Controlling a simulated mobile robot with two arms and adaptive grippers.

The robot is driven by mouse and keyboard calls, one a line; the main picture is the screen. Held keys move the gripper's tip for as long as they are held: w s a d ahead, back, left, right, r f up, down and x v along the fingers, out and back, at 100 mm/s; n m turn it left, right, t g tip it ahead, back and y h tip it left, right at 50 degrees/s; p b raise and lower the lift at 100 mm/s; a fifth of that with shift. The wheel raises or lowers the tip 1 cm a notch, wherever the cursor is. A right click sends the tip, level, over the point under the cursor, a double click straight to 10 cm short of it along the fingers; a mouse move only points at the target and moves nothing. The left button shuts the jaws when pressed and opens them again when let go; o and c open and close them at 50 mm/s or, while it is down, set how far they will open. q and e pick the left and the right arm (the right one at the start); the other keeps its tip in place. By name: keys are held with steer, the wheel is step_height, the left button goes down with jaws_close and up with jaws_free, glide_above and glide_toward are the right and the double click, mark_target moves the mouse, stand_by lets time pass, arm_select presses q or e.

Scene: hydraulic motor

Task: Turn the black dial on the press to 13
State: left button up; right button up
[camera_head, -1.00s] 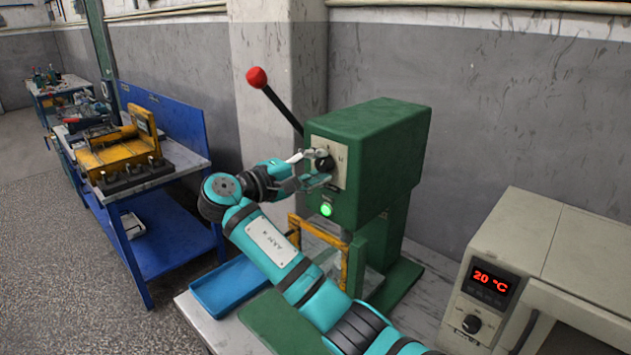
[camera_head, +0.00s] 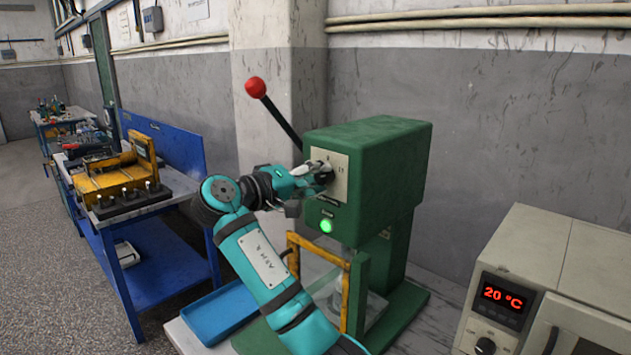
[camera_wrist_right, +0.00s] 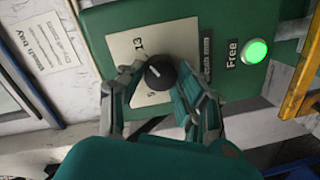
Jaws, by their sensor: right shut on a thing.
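The green press (camera_head: 375,160) stands on the bench in the head view, with a pale dial plate (camera_head: 341,172) on its front. The black dial (camera_wrist_right: 160,73) shows in the right wrist view, with a light pointer line on its face. A "13" is printed on the plate above and left of the dial in that view. My right gripper (camera_wrist_right: 158,80) is shut on the dial, one finger on each side. In the head view the gripper (camera_head: 322,172) covers most of the dial. My left gripper is not in view.
A lever with a red knob (camera_head: 255,87) rises from the press. A green lamp (camera_head: 326,226) is lit beside the word "Free". An oven showing 20 °C (camera_head: 504,295) stands at right. A blue tray (camera_head: 218,315) and a yellow frame (camera_head: 318,250) are below my arm.

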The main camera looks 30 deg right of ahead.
steer(key=o, duration=1.1)
steer(key=shift+o, duration=0.2)
steer(key=shift+a, duration=0.1)
steer(key=v, duration=1.2)
steer(key=shift+f, duration=0.1)
